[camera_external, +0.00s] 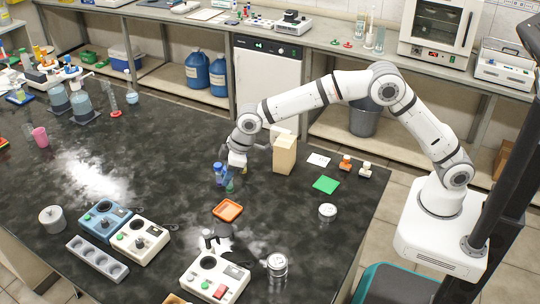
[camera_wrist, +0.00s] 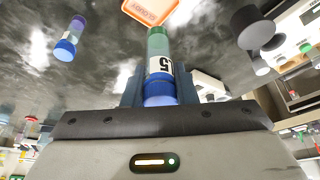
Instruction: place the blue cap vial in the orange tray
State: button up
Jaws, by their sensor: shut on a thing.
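My gripper (camera_external: 232,174) points down over the dark bench, behind the orange tray (camera_external: 228,210). In the wrist view my gripper (camera_wrist: 158,72) is shut on a blue cap vial (camera_wrist: 160,92), with the cap near the palm, a white label with dark print, and green at the far end. That green end (camera_external: 229,187) shows below the gripper in the external view. I cannot tell how far it is from the bench. The orange tray's edge, marked CLOUDY, shows at the top of the wrist view (camera_wrist: 150,12), beyond the vial, apart from it.
Another blue-capped vial (camera_wrist: 66,48) stands left of the gripper in the wrist view. A tan block (camera_external: 285,155) stands close right of the gripper. A black stand (camera_external: 217,236) is just in front of the tray. A green square (camera_external: 326,184) lies to the right.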

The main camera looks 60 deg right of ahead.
jog(key=w, duration=0.1)
jog(key=p, duration=0.2)
send_over(226, 211)
notch_tip(226, 211, down, 10)
jog(key=shift+s+r, duration=0.1)
jog(key=shift+r, duration=0.15)
jog(key=shift+f, duration=0.3)
jog(key=shift+f, duration=0.1)
jog(key=shift+f, duration=0.15)
jog(key=o, duration=1)
jog(key=shift+c, duration=0.2)
